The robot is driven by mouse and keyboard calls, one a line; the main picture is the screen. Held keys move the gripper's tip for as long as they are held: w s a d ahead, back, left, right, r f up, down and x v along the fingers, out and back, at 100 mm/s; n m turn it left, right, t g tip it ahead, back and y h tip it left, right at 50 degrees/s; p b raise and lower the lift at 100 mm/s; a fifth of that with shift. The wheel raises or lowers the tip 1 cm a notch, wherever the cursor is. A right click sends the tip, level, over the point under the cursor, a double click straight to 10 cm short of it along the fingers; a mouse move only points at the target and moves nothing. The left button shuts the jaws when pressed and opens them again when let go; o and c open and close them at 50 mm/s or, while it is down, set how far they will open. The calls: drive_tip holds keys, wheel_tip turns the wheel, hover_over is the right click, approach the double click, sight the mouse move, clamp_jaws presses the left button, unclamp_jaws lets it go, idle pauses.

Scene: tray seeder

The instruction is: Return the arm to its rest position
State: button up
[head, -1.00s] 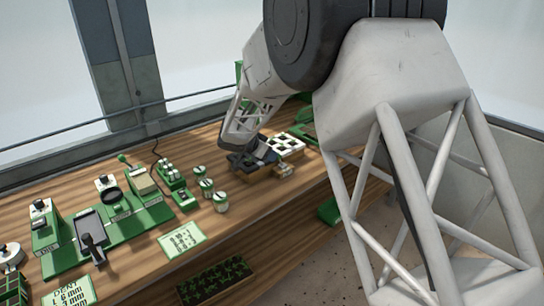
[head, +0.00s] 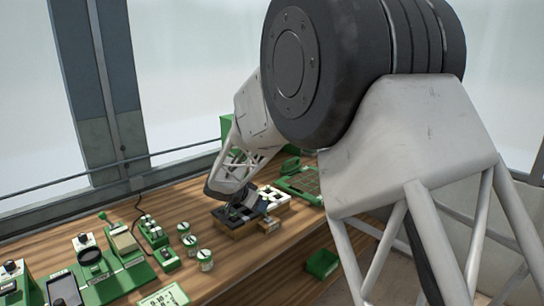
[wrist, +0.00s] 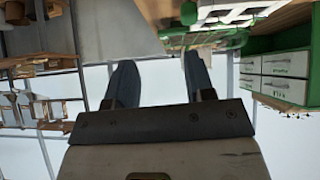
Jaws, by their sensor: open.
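My gripper (wrist: 160,84) shows in the wrist view with its two blue-grey fingers well apart and nothing between them. That view is upside down, with bright windows behind the fingers. The dark end of my arm is above or beside a black-and-white tray (head: 272,199). Whether it touches anything there cannot be told. The fingers are not clear in the head view.
Green seeder stations (head: 118,272) and several small white-and-green jars (head: 205,259) stand on the bench left of my arm. A green bin (head: 322,263) is below at right. A green drawer cabinet (wrist: 285,75) shows in the wrist view. The window wall is behind.

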drive_tip(key=s+d+r+n+g+y, duration=0.1)
drive_tip(key=s+d+r+n+g, duration=0.1)
drive_tip(key=s+d+r, duration=0.65)
drive_tip(key=s+d+r+n+g+y, duration=0.1)
drive_tip(key=s+d+r, duration=0.2)
drive_tip(key=s+d, duration=0.95)
drive_tip(key=s+d+n+y, duration=0.2)
drive_tip(key=s, duration=1.2)
drive_tip(key=s+d+n+y, duration=0.2)
drive_tip(key=s+n, duration=0.1)
drive_tip(key=s, duration=1.1)
drive_tip(key=shift+s+d+f+g+y, duration=0.2)
drive_tip(key=shift+s+g+y, duration=0.1)
drive_tip(key=shift+y, duration=0.1)
